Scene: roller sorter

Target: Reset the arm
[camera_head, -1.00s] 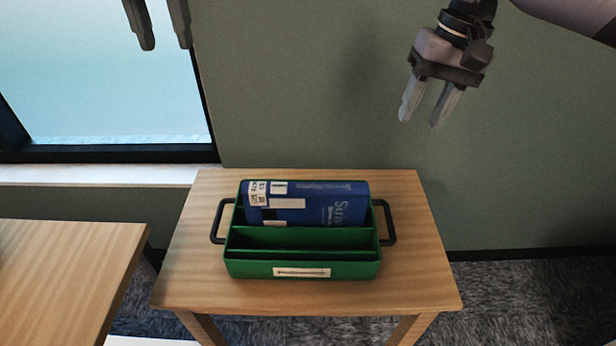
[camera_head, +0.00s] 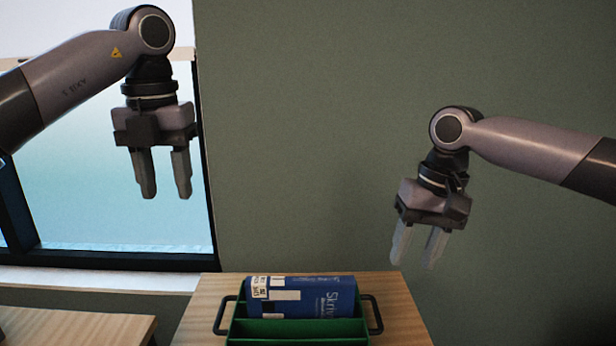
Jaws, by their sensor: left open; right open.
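My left gripper (camera_head: 164,190) hangs fingers down in front of the window at the upper left. It is open with nothing between its fingers. My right gripper (camera_head: 415,258) hangs fingers down at the right, in front of the wall. It is open and empty too, above and to the right of the green caddy. Both grippers are apart from everything on the table.
A green caddy (camera_head: 285,328) with black side handles stands on a wooden table (camera_head: 398,312). A blue box (camera_head: 308,299) with white labels stands in its back compartment. Another wooden table (camera_head: 75,326) is at the lower left. The window sill (camera_head: 110,279) is behind.

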